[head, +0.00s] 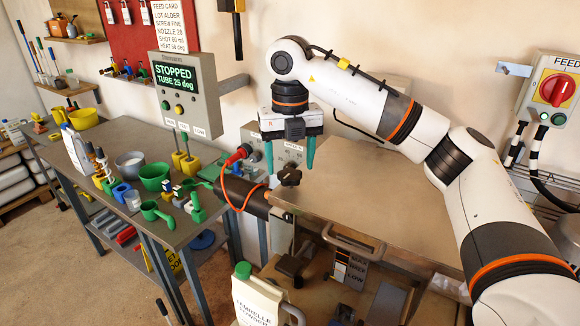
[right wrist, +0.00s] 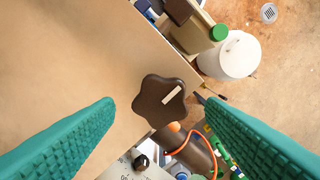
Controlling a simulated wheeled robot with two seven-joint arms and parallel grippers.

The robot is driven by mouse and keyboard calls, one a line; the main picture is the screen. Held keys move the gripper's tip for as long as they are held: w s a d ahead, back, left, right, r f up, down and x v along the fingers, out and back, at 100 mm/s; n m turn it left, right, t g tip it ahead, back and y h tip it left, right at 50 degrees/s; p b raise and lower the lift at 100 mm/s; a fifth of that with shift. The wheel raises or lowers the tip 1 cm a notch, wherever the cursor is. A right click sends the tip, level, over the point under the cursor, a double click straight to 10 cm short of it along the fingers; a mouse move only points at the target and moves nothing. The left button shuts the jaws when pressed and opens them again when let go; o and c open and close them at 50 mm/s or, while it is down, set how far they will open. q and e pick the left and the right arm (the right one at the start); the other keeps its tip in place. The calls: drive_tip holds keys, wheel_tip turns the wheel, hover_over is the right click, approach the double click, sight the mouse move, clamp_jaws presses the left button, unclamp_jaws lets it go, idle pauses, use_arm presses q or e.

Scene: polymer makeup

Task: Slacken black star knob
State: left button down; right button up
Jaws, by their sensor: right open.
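The black star knob (head: 289,176) sits at the left edge of the brown machine top, by the dark cylinder with the orange cable. In the right wrist view the knob (right wrist: 163,101) shows from above, dark with a pale bar mark on its face. My right gripper (head: 290,172) points down over the knob, its green fingers apart. In the right wrist view the fingers (right wrist: 155,105) stand on either side of the knob, and a gap shows at the left finger. I cannot tell whether either finger touches it. My left gripper is not in view.
A steel bench (head: 120,147) with green cups, bowls and small tools stands at the left. A white jug with a green cap (head: 254,297) is in front. A control box reading STOPPED (head: 186,95) is behind left. The machine top (head: 365,190) is clear to the right.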

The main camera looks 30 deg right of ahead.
drive_tip(key=shift+f, duration=1.15)
drive_tip(key=c, duration=1)
drive_tip(key=shift+o, duration=0.2)
